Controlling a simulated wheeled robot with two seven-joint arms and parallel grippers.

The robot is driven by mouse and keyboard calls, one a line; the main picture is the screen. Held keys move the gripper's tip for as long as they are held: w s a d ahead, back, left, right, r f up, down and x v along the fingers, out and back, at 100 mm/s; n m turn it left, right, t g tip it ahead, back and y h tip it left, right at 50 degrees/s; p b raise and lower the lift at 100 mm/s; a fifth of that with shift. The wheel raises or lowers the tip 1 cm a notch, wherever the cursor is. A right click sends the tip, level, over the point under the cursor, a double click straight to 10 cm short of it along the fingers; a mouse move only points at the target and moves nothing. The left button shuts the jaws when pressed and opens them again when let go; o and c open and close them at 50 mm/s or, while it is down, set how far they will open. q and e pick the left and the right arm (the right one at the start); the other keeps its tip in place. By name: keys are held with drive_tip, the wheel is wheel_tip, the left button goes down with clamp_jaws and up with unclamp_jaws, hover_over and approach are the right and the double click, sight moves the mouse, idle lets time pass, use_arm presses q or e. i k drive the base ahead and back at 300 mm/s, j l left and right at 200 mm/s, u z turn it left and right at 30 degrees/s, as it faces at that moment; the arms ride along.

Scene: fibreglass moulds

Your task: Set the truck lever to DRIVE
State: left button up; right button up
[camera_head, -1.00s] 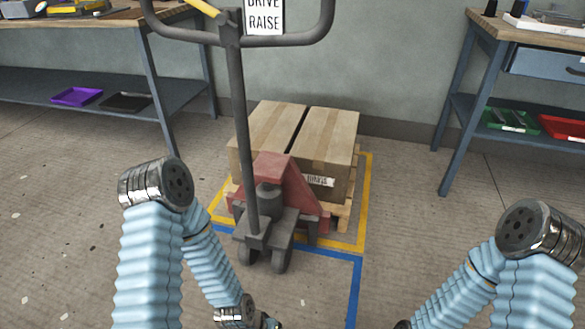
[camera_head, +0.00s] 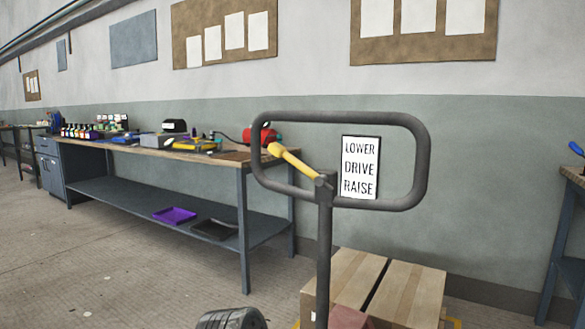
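The pallet truck's handle is a dark grey loop (camera_head: 421,165) on a post (camera_head: 324,250). A yellow lever (camera_head: 294,160) is pivoted at the loop's lower bar, where the post joins it. The lever slants up and to the left from the pivot, with its thick yellow end inside the loop's left part. A white sign (camera_head: 360,168) inside the loop reads LOWER, DRIVE, RAISE from top to bottom. The lever points away from the sign, roughly level with its upper half.
Cardboard boxes (camera_head: 407,290) sit behind the post, low in the view. A long workbench (camera_head: 150,152) with tools and a lower shelf holding a purple tray (camera_head: 174,215) stands at the left. Another bench (camera_head: 566,235) is at the right edge. The floor at left is clear.

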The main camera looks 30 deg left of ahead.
sight(278, 151)
drive_tip(key=j+z, duration=0.1)
drive_tip(key=j, duration=0.7)
drive_tip(key=k+j, duration=0.1)
drive_tip(key=j, duration=0.65)
drive_tip(key=i+l, duration=0.1)
drive_tip(key=l, duration=0.35)
drive_tip(key=i, duration=0.05)
